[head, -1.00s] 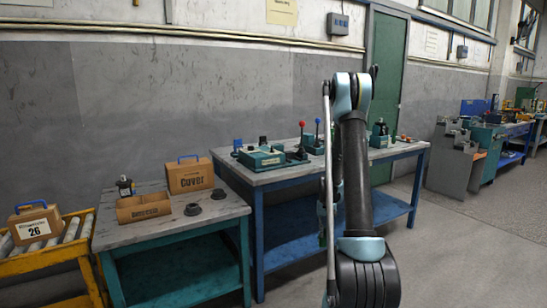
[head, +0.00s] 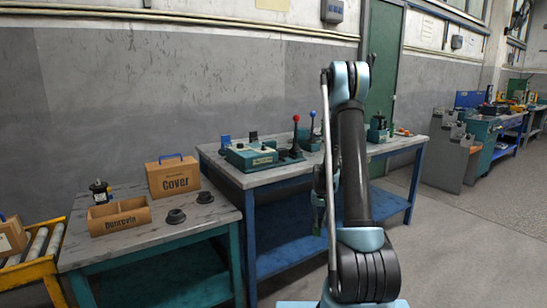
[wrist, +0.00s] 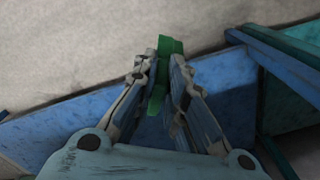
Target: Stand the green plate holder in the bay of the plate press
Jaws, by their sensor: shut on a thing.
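In the wrist view, my gripper (wrist: 163,85) is shut on the green plate holder (wrist: 167,47). The holder sticks out beyond the fingertips, and part of it is hidden between the fingers. Blue table surface and grey floor show behind and below it. A teal machine (head: 250,156) and a base with red and blue levers (head: 290,155) stand on the blue-framed table. A smaller teal device (head: 377,130) stands farther right on it. I cannot tell which is the plate press.
The blue-framed table (head: 257,180) is ahead, beyond my arm. A teal table (head: 150,238) at left carries a Cover box (head: 173,176), an open cardboard bin (head: 118,217) and dark rings (head: 176,216). A yellow roller stand (head: 40,262) is far left. Open floor (head: 450,250) lies right.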

